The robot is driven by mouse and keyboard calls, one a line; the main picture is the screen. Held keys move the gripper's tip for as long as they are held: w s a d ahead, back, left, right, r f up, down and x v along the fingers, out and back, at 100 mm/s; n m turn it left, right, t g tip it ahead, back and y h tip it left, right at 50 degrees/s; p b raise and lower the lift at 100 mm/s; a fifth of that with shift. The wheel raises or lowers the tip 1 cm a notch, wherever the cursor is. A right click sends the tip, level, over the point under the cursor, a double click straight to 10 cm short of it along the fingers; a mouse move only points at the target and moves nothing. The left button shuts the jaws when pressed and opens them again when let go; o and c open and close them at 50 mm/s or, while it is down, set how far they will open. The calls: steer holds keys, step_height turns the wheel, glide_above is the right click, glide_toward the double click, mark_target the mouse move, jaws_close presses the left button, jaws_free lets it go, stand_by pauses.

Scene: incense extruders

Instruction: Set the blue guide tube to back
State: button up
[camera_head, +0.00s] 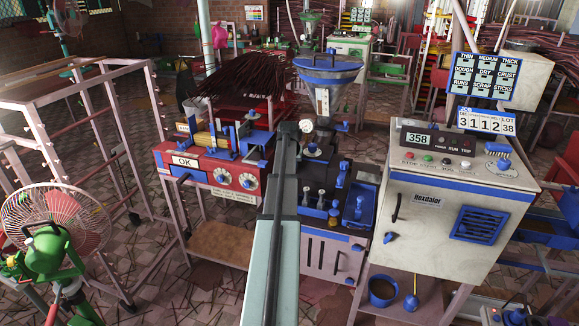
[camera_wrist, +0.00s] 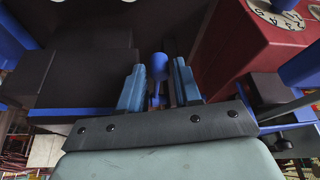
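In the wrist view, the two fingers of my gripper (camera_wrist: 159,88) stand apart. A blue rounded knob on a thin blue stem (camera_wrist: 159,66) shows between them, with a narrow gap on each side. I cannot tell whether it is the guide tube, or whether it lies between the fingertips or beyond them. In the head view, my own arm rises through the middle and hides the fingers and part of the machine behind it. No part there can be surely named as the guide tube.
A red machine with white dials (camera_head: 235,181) stands left of my arm. A blue-rimmed hopper (camera_head: 328,67) rises behind. A cream control cabinet (camera_head: 440,215) stands at right. In the wrist view, a dark block (camera_wrist: 85,75) lies left and a red housing (camera_wrist: 250,45) right, both close.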

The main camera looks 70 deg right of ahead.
steer(key=shift+d+f, duration=0.1)
steer(key=shift+f, duration=0.15)
steer(key=shift+c, duration=0.4)
jaws_close()
